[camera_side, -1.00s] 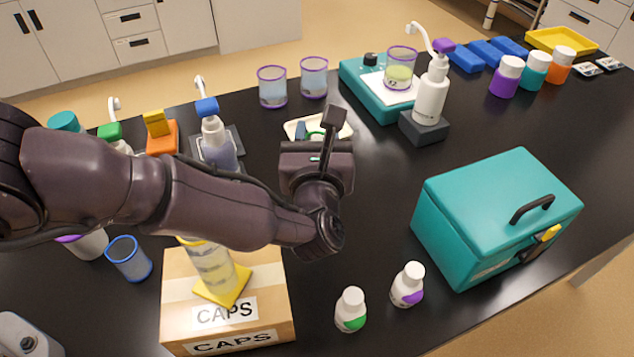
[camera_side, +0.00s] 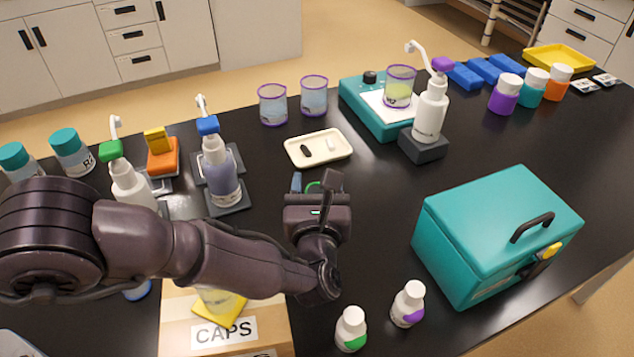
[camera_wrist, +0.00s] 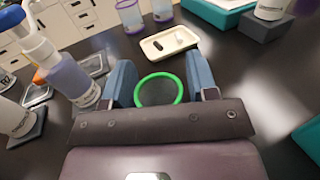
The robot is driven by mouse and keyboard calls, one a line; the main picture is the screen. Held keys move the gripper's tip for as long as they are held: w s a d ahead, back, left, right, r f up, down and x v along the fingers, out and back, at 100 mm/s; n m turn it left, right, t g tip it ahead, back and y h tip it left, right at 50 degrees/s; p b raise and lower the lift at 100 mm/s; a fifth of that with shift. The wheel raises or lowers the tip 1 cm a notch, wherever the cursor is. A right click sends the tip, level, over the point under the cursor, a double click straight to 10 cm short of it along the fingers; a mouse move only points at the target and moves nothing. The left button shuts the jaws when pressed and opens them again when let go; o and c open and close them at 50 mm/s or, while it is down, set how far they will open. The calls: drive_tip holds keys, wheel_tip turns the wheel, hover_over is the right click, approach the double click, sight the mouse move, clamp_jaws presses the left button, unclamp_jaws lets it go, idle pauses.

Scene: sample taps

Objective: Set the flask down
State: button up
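The flask shows as a green round rim (camera_wrist: 159,90) between my fingers in the wrist view; its clear body is hard to make out. In the side view only a bit of the green rim (camera_side: 313,187) shows; my gripper hides the rest. My gripper (camera_wrist: 161,72) has one blue finger on each side of the rim, close against it, and appears shut on the flask. In the side view my gripper (camera_side: 314,182) is over the black table, in front of the cream tray. I cannot tell whether the flask's bottom touches the table.
The cream tray (camera_side: 339,158) with small pieces lies just behind. A pump bottle (camera_side: 219,172) stands left on a dark base. The teal case (camera_side: 470,215) is at right. Two white bottles (camera_side: 352,327) and the CAPS box (camera_side: 270,335) are in front. Table between gripper and case is bare.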

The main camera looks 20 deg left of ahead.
drive_tip(key=shift+r, duration=0.1)
drive_tip(key=shift+s+d+r, duration=0.1)
drive_tip(key=shift+s+d, duration=0.05)
drive_tip(key=shift+s, duration=0.15)
drive_tip(key=v, duration=1.1)
drive_tip(key=shift+s, duration=0.2)
drive_tip(key=a+r+n+g+y, duration=0.1)
drive_tip(key=a+r+n+g, duration=0.5)
drive_tip(key=a+r+n, duration=0.45)
drive_tip(key=a+r+n+g+y, duration=0.1)
drive_tip(key=a+r+n+g, duration=0.5)
drive_tip(key=a, duration=0.7)
drive_tip(key=s+a+r+n+h, duration=0.2)
drive_tip(key=s+a+n+h, duration=0.1)
drive_tip(key=s+n, duration=0.2)
drive_tip(key=s+a+r+n+h, duration=0.3)
drive_tip(key=s+a+n, duration=0.1)
drive_tip(key=s, duration=0.4)
drive_tip(key=s+a+r+n+t+h, duration=0.1)
drive_tip(key=s+a+r+n+h, duration=0.1)
drive_tip(key=s+n, duration=0.4)
drive_tip(key=shift+s+a+r+h, duration=0.1)
drive_tip(key=shift+a+r+h, duration=0.1)
drive_tip(key=shift+a+r, duration=0.25)
drive_tip(key=shift+s+a+r+h, duration=0.1)
drive_tip(key=shift+a+r+h, duration=0.1)
drive_tip(key=shift+a, duration=0.35)
